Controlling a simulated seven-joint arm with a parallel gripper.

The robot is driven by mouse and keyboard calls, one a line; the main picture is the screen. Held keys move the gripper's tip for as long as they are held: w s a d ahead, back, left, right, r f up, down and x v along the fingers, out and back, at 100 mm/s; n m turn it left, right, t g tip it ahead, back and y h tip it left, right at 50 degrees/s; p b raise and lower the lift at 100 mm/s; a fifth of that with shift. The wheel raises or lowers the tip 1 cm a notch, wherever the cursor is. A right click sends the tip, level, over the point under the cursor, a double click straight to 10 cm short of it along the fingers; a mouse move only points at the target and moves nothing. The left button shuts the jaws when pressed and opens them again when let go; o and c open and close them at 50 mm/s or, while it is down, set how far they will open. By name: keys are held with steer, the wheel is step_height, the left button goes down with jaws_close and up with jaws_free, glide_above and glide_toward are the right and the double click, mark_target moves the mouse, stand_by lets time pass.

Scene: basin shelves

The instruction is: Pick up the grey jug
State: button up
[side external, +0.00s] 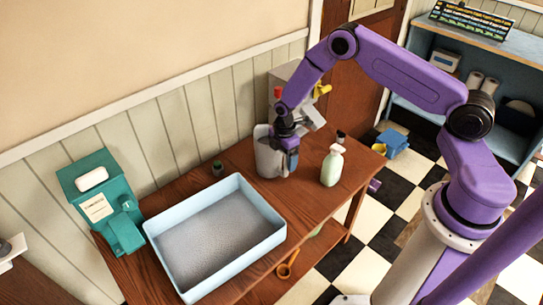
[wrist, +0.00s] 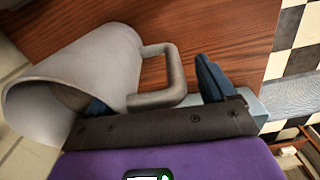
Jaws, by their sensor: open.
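The grey jug (side external: 266,158) stands on the wooden table near the wall, beyond the blue basin, in the side view. My gripper (side external: 289,152) is down at its right side and covers part of it. In the wrist view the jug (wrist: 100,62) is at upper left, its open mouth towards the left, and its loop handle (wrist: 172,75) points right. My gripper (wrist: 155,92) is open, with one dark blue finger by the jug's body and the other beyond the handle. The handle lies between the fingers; I cannot tell whether either finger touches.
A pale green spray bottle (side external: 332,166) stands close to the right of my gripper. A light blue basin (side external: 262,240) fills the near table. A teal dispenser (side external: 103,200) is at left, and a small dark green item (side external: 217,168) is near the wall.

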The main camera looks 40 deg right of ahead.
steer(key=c, duration=1.5)
steer(key=shift+r, duration=0.2)
steer(key=shift+w+r, duration=0.1)
steer(key=shift+r, duration=1.5)
steer(key=shift+s+a+r, duration=0.1)
steer(key=shift+s+r, duration=1.45)
steer(key=shift+s, duration=0.8)
steer(key=shift+s+r, duration=1.6)
steer(key=shift+s, duration=0.7)
steer(key=shift+s+a+r, duration=0.1)
steer(key=shift+s+r, duration=1.45)
steer(key=shift+s, duration=0.8)
steer(key=shift+d, duration=0.1)
